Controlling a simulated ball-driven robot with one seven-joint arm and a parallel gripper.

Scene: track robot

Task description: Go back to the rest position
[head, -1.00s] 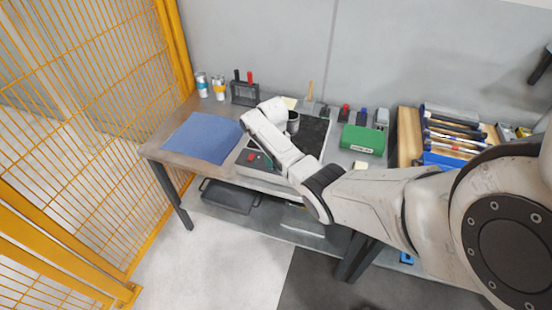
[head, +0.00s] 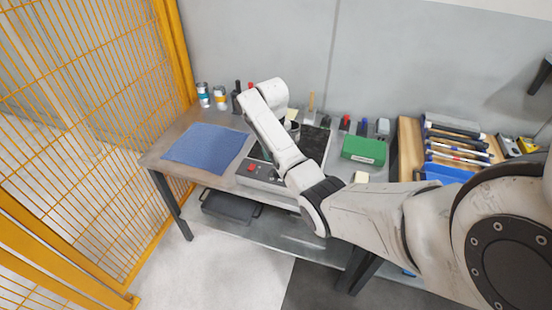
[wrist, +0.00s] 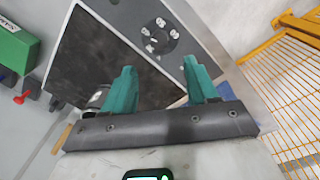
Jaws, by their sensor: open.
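My gripper (wrist: 160,92) shows in the wrist view with its two teal fingers apart and nothing between them. It is open above the grey device with a black top (wrist: 100,62) and a round dark dial plate on its front panel. The same device (head: 312,140) is partly hidden behind my arm. A dark cylindrical cup (wrist: 97,98) shows beside the left finger in the wrist view.
A blue mat (head: 207,148) lies at the bench's left. A green box (head: 364,150) and a wooden tray of tools (head: 409,148) stand to the right. Small cans (head: 203,95) stand at the back left. A yellow mesh fence (head: 80,130) closes the left side.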

